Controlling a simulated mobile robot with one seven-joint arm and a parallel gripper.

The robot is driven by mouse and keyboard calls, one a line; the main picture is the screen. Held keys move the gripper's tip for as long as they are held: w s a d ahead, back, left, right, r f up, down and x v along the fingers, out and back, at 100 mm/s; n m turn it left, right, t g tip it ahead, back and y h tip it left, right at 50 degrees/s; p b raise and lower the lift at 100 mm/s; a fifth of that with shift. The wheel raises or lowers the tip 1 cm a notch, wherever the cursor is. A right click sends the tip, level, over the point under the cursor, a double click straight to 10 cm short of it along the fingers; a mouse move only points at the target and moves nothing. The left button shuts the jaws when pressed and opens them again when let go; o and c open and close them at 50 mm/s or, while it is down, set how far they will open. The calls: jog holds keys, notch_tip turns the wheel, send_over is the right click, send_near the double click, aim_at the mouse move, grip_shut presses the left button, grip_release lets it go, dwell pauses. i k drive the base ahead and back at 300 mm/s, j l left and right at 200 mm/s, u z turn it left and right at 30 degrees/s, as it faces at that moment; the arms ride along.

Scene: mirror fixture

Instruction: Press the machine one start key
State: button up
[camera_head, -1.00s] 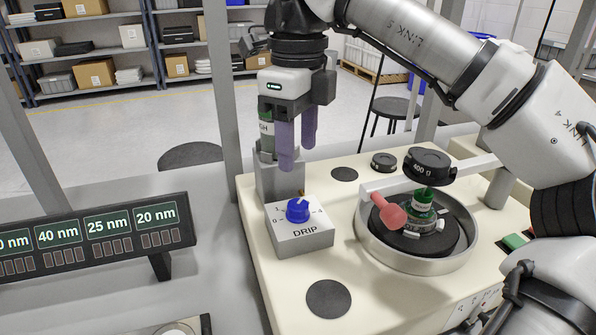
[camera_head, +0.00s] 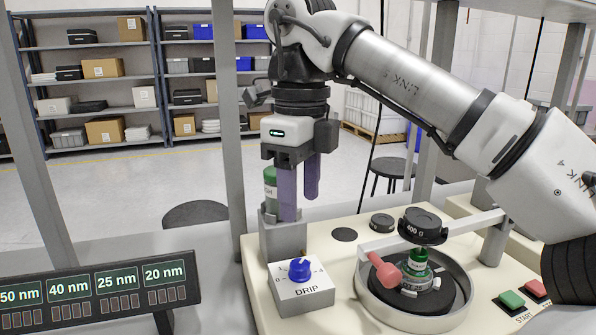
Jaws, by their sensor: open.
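The green start key (camera_head: 512,299) is at the lower right on the cream machine top (camera_head: 350,222), with a START label in front of it. My gripper (camera_head: 300,207) is at centre left, pointing down, with its two purple fingers apart and nothing seen between them. It is far to the left of the start key. One finger overlaps the grey holder (camera_head: 282,240) with a green-labelled bottle (camera_head: 270,188); I cannot tell whether they touch. The start key is unobstructed in view, below my forearm.
A red key (camera_head: 536,289) sits right beside the start key. A round metal basin (camera_head: 365,305) holds a green bottle and pink nozzle under a black 400 weight (camera_head: 423,226). A DRIP box (camera_head: 302,291) with a blue knob and a display (camera_head: 100,290) stand left.

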aim_at(509, 299)
jog(key=k, duration=0.85)
